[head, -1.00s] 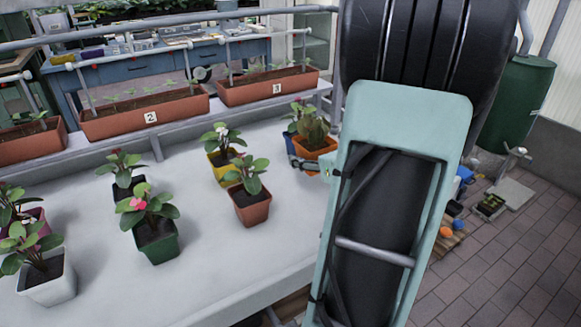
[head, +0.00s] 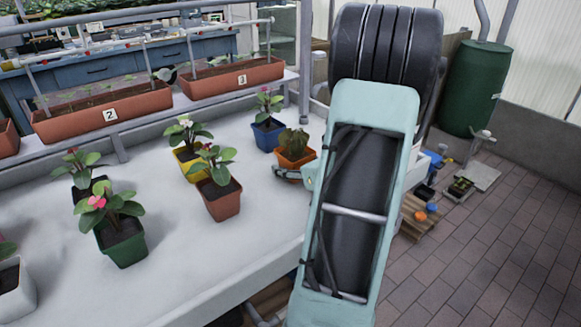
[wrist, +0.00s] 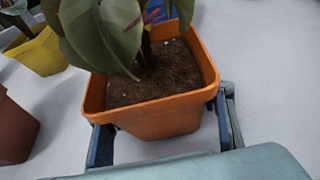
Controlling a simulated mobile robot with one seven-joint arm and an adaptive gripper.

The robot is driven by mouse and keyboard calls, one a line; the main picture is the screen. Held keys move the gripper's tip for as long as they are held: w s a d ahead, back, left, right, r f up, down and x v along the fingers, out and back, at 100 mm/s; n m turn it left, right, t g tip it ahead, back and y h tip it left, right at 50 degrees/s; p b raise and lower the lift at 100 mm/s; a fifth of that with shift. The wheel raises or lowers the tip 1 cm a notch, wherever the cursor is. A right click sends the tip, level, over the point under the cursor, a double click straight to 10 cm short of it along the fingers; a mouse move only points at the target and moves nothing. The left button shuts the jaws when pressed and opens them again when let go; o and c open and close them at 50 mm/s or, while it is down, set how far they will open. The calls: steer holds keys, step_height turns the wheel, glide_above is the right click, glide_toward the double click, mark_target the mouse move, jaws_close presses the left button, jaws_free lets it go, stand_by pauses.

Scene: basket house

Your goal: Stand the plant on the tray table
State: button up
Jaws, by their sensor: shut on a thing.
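The plant in an orange pot (head: 297,158) is at the right end of a long white table (head: 150,290) in the head view. My gripper (head: 287,174) is around this pot from the near side, mostly hidden by my arm. In the wrist view the orange pot (wrist: 160,117) holds dark soil and broad green leaves. My gripper's fingers (wrist: 163,132) are shut on the pot's two sides, below its rim. The pot looks upright. I cannot tell whether its base touches the white surface. No separate tray table can be made out.
A blue pot (head: 269,136) stands just behind the held plant. A yellow pot (head: 190,162), a brown-red pot (head: 222,201) and a green pot (head: 121,244) stand to its left. Long planters (head: 232,80) line the back.

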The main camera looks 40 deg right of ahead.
mark_target(295, 163)
steer(key=shift+f, duration=0.2)
steer(key=o, duration=1.4)
steer(key=shift+o, duration=0.2)
steer(key=shift+r, duration=0.1)
steer(key=shift+r, duration=0.25)
steer(key=p+v, duration=0.2)
steer(key=v, duration=1)
steer(key=shift+a+p, duration=0.1)
steer(key=shift+p, duration=0.2)
